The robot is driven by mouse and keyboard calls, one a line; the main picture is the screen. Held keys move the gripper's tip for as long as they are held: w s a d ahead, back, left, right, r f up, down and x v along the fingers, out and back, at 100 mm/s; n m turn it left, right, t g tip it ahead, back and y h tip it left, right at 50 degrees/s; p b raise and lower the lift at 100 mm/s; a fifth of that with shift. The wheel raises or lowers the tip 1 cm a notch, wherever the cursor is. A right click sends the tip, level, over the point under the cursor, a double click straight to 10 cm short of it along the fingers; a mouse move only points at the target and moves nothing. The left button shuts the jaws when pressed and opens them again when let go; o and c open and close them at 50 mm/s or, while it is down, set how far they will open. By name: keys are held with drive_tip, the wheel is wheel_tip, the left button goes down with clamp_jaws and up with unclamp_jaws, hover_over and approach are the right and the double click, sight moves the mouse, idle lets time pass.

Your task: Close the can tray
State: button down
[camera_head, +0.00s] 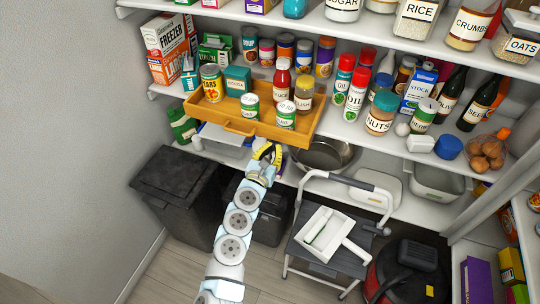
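The can tray (215,117) is a wooden pull-out drawer on the middle shelf. It sticks out past the shelf edge, with a dark-slotted handle (240,128) on its front. Cans, a red sauce bottle (281,80), a relish jar (304,91) and a teal tin (237,80) stand in it.
Oil bottles and a nuts jar (381,112) stand right of the tray. A black bin (177,190) is at lower left. A step stool (330,255) holding a dustpan stands right of my arm.

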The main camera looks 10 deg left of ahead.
sight(279, 138)
drive_tip(key=shift+w+d+b, duration=0.15)
drive_tip(key=shift+w, duration=0.65)
drive_tip(key=shift+w+d+b, duration=0.15)
drive_tip(key=shift+w, duration=0.65)
drive_tip(key=shift+w+d, duration=0.1)
drive_tip(key=shift+w, duration=0.1)
drive_tip(key=shift+w+f+b, duration=0.2)
drive_tip(key=shift+w+b, duration=0.3)
drive_tip(key=shift+b, duration=0.1)
drive_tip(key=w+b, duration=0.2)
drive_tip(key=w, duration=0.1)
drive_tip(key=w+d+b, duration=0.1)
drive_tip(key=w+b, duration=0.2)
drive_tip(key=shift+d+r, duration=0.1)
drive_tip(key=w+b, duration=0.2)
drive_tip(key=w, duration=0.1)
drive_tip(key=w+b, duration=0.1)
drive_tip(key=b, duration=0.1)
drive_tip(key=shift+w+d, duration=0.15)
drive_tip(key=shift+d, duration=0.25)
drive_tip(key=shift+w+d+b, duration=0.15)
drive_tip(key=shift+w+b, duration=0.3)
drive_tip(key=shift+w, duration=0.1)
drive_tip(key=shift+w+d+b, duration=0.15)
drive_tip(key=shift+w+b, duration=0.3)
drive_tip(key=shift+w, duration=0.1)
